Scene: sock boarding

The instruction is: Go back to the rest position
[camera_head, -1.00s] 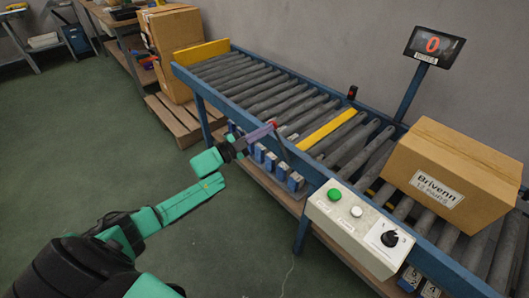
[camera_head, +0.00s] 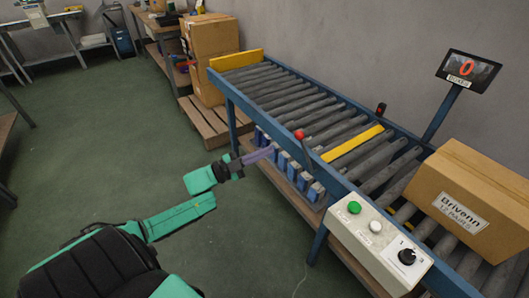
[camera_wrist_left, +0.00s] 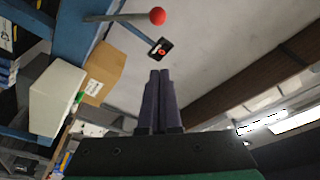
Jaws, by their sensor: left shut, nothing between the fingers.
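My left gripper (camera_head: 258,156) is in the middle of the head view, at the end of the green arm that comes in from the lower left. It is shut and empty, with its fingers pointing at the side of the roller conveyor. In the left wrist view its two dark fingers (camera_wrist_left: 157,100) lie together with nothing between them. A lever with a red knob (camera_head: 299,134) stands on the conveyor's near edge, just right of the fingertips and apart from them. The red knob also shows in the left wrist view (camera_wrist_left: 157,16). My right gripper is not in view.
The conveyor (camera_head: 335,178) runs along the wall, with a labelled cardboard box (camera_head: 470,200) on its right end. A control panel (camera_head: 378,245) with buttons and a dial fronts it. A display (camera_head: 468,69) reads 0. Open green floor (camera_head: 110,160) lies to the left.

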